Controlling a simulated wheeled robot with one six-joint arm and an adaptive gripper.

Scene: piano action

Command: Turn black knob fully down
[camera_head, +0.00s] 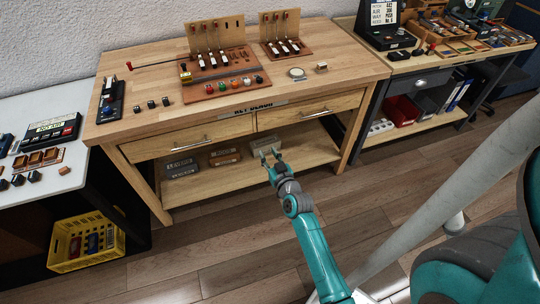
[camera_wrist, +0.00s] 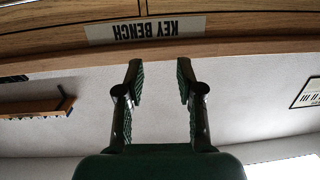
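The black knob is small in the head view. A dark knob (camera_head: 235,84) sits in a row of coloured knobs along the front of a reddish-brown board (camera_head: 195,94) on the wooden bench, and I take it for the black one. Its setting is too small to read. My gripper (camera_head: 269,153) is in front of the bench, below the top and drawers, well apart from the knob. In the wrist view my gripper (camera_wrist: 160,78) is open with nothing between the fingers. No knob shows in that view.
The bench front carries a KEY BENCH label (camera_head: 253,109), upside down in the wrist view (camera_wrist: 146,29). Two drawers (camera_head: 310,110) are shut above a lower shelf (camera_head: 205,182) with boxes. A black-topped device (camera_head: 110,100) and small dark blocks stand left on the bench. Floor in front is clear.

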